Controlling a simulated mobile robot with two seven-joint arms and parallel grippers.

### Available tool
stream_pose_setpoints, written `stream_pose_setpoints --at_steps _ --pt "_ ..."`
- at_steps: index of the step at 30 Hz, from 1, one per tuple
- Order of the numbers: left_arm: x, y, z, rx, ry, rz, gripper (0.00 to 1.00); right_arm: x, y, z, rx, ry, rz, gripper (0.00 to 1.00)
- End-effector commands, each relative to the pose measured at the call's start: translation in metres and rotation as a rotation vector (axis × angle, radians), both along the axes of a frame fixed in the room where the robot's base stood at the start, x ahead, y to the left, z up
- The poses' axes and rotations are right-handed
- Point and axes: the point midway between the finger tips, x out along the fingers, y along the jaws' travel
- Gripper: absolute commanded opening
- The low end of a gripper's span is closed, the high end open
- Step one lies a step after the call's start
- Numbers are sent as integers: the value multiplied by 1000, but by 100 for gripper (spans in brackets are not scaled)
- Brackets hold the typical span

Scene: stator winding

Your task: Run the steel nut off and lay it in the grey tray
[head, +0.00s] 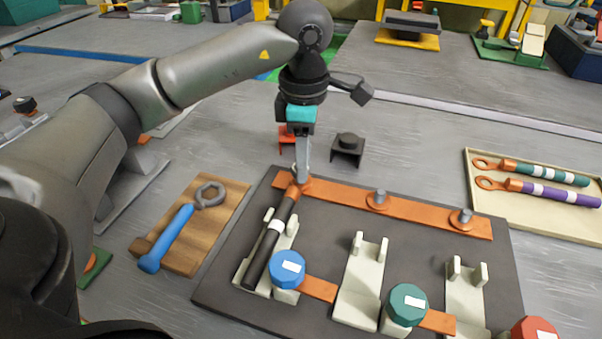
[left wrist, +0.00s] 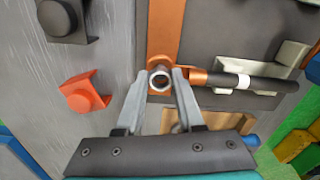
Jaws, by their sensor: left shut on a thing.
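My left gripper (head: 300,178) points down at the left end of the copper bar (head: 335,198). Its fingertips are closed on the steel nut (left wrist: 159,78), a round metal ring in the left wrist view, over the copper lug of the black cable (head: 268,248). The nut is mostly hidden by the fingers in the head view. I cannot tell whether it still engages the stud. A grey, flat-edged piece (head: 128,208) shows partly behind my left arm; I cannot tell if it is the grey tray. My right gripper is not in view.
Two bare-looking studs (head: 380,197) stand along the copper bar. Pale cradles (head: 361,285) and blue and green capped posts (head: 407,303) stand in front. A wrench (head: 180,230) lies on a wooden block at left. A beige tray (head: 476,205) of cables is at right.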

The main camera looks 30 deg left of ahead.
Motion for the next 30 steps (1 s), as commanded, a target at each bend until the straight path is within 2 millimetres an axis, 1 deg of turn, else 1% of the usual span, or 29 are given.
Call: stream_pose_setpoints --at_steps 30 --pt "0 0 59 -1 0 0 0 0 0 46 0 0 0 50"
